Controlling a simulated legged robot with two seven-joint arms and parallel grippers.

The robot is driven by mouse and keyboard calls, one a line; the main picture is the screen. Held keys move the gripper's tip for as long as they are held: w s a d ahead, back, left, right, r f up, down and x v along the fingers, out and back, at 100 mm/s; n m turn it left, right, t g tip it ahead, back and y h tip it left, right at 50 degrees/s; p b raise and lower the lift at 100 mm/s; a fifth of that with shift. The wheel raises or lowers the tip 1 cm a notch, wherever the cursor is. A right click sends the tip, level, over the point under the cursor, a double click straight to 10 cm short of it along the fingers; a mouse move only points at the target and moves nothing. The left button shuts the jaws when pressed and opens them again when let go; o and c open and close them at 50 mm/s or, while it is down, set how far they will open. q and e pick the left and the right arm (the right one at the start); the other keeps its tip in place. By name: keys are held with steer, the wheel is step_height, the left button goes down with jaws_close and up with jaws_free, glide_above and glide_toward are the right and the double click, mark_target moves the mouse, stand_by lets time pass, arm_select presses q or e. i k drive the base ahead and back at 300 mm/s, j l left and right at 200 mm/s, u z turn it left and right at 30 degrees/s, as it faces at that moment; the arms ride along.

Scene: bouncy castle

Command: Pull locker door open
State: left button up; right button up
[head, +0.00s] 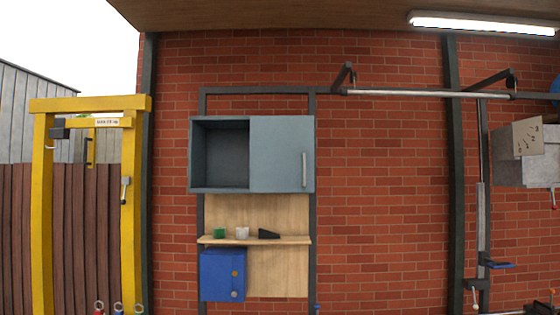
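A grey-blue wall locker (194,155) hangs on the brick wall near the middle of the head view. Its left half is an open, dark, empty-looking compartment. Its right half is covered by a flat grey-blue door (275,150) with a pale vertical handle (304,170) near its right edge. What is behind the door is hidden. Neither of my grippers shows in the head view, and nothing touches the door or handle.
Below the locker, a wooden shelf (255,240) carries a green item (219,233), a whitish item (242,232) and a black wedge (268,234). A blue box (222,275) hangs underneath. A yellow frame (42,200) stands left; a horizontal bar (400,93) juts out right.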

mark_target(282, 148)
steer(key=i+z, duration=0.35)
steer(key=i, duration=0.75)
